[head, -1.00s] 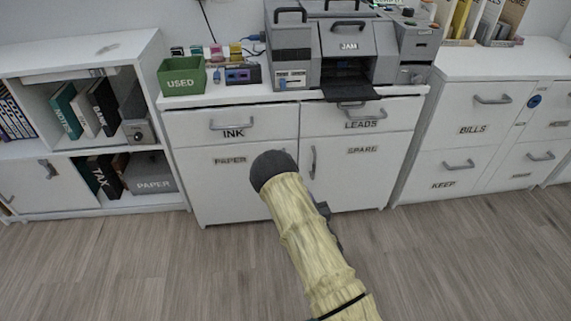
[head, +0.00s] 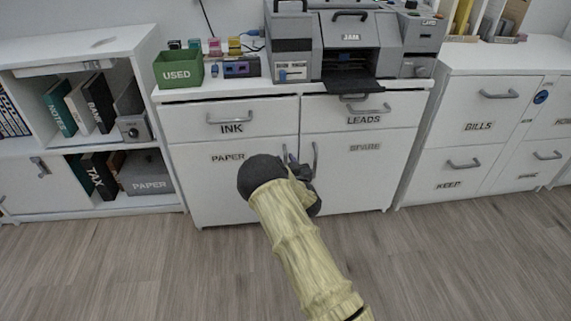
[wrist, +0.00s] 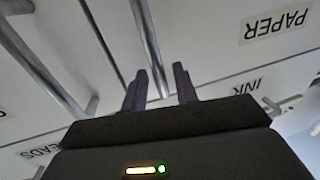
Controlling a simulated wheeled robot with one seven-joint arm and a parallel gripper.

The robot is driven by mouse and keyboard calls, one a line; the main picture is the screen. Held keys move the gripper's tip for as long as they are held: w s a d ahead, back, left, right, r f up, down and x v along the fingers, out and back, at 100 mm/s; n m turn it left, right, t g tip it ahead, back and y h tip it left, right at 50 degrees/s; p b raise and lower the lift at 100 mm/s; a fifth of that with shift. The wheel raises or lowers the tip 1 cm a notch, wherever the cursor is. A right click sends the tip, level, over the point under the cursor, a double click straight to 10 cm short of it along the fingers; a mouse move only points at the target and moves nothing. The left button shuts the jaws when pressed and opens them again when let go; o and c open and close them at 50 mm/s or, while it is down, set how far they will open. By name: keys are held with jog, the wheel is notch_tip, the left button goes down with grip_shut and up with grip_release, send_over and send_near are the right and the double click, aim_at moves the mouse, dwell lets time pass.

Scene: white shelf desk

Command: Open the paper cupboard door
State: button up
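The paper cupboard door (head: 215,185) is the lower left door of the middle white cabinet, under the INK drawer, and looks shut. My arm hides part of it. In the wrist view, turned over, its PAPER label (wrist: 276,24) is at upper right. Its upright grey bar handle (wrist: 146,40) runs down toward the gap between my fingertips. My gripper (wrist: 160,82) is open, one finger on each side of the handle's end; I cannot tell whether they touch it. In the head view my gripper (head: 293,162) is at the door's inner edge, mostly behind my arm.
The SPARE door (head: 364,175) is just right, its handle (head: 315,158) close beside my gripper. The INK drawer (head: 230,119) and LEADS drawer (head: 362,113) are above. A printer (head: 350,45) and green USED bin (head: 178,71) stand on top. The wooden floor in front is clear.

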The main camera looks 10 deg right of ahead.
jog(key=shift+w+a, duration=0.1)
jog(key=shift+w, duration=0.3)
grip_shut()
jog(key=shift+s, duration=0.15)
